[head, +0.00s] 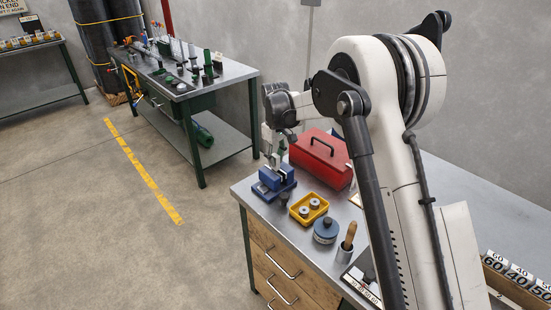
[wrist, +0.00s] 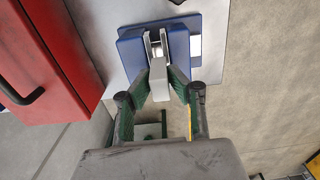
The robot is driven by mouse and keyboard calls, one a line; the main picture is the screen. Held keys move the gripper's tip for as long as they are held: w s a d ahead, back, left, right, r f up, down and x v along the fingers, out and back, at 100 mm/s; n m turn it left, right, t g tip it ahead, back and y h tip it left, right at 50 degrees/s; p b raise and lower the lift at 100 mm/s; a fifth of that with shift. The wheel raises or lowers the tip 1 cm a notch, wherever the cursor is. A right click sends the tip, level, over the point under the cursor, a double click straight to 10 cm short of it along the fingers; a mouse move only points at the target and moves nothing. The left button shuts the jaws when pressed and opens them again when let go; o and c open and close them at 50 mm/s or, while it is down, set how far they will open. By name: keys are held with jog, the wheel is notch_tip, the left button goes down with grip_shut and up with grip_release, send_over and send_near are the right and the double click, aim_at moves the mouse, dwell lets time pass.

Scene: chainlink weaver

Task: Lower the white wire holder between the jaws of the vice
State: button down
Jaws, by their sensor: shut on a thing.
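The blue vice (head: 268,188) stands at the near left corner of the workbench. In the wrist view the vice (wrist: 128,52) is seen from above, with its pale metal jaws (wrist: 155,40) and a gap between them. My gripper (head: 273,148) points down over the vice. In the wrist view its green fingers (wrist: 165,82) are closed on the white wire holder (wrist: 158,77), a small pale block. The holder overlaps the near end of the jaws in that view. I cannot tell its exact height above the jaws or whether it touches them.
A red toolbox (head: 318,160) stands close behind the vice, and it also shows in the wrist view (wrist: 55,55). Open floor lies left of the bench.

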jog(key=c, duration=1.5)
grip_release()
jog(key=shift+c, duration=0.2)
jog(key=shift+r, duration=0.15)
notch_tip(320, 180, up, 12)
jog(key=shift+f, duration=0.2)
notch_tip(320, 180, down, 12)
jog(key=shift+r+p, duration=0.5)
jog(key=shift+r, duration=0.25)
